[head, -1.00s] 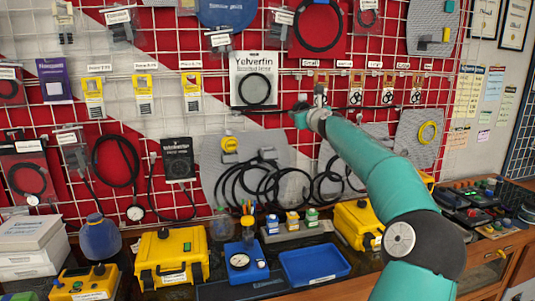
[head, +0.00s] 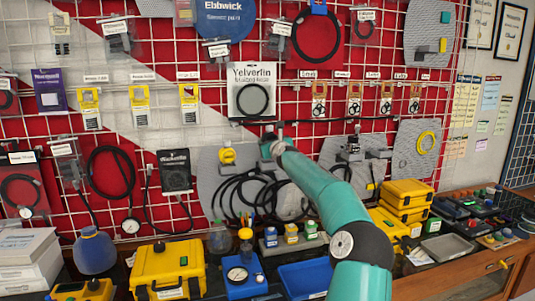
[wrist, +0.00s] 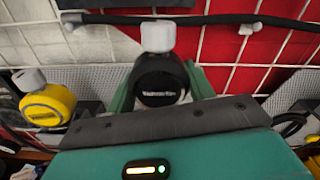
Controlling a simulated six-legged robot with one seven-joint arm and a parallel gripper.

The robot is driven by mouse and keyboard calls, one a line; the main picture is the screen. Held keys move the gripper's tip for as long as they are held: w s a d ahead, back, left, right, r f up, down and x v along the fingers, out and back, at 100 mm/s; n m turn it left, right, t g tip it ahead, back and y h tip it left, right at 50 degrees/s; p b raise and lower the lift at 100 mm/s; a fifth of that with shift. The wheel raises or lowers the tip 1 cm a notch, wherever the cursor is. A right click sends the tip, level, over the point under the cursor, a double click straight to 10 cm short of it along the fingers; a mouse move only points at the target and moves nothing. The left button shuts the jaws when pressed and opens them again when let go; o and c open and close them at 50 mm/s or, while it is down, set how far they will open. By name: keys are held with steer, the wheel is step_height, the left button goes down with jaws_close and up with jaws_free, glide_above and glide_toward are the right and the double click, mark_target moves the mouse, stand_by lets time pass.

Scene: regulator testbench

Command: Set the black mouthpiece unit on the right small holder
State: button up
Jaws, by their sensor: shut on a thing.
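The black mouthpiece unit (wrist: 160,82), a round black body with a pale grey mouthpiece on top, is upright between the green fingers of my gripper (wrist: 160,97) in the wrist view. My gripper is shut on it. In the head view my gripper (head: 271,144) is in front of the upper part of a grey perforated plate, right of a yellow mouthpiece unit (head: 227,155). That yellow unit shows at the left in the wrist view (wrist: 46,105). The right small holder cannot be made out; my gripper and the black unit cover that area. Whether the unit touches it I cannot tell.
Black hoses (head: 243,198) hang on the plate below my gripper. A black bar (wrist: 230,19) runs across the wire grid above the unit. A packaged black ring (head: 252,97) hangs above. Blue trays (head: 305,278) and yellow cases (head: 168,272) stand on the bench below.

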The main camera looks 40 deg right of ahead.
steer(key=f, duration=0.2)
steer(key=w+f, duration=0.1)
steer(key=f, duration=0.1)
steer(key=shift+w, duration=0.15)
steer(key=shift+a+f, duration=0.1)
steer(key=shift+f, duration=0.1)
steer(key=shift+f, duration=0.15)
steer(key=o, duration=1.1)
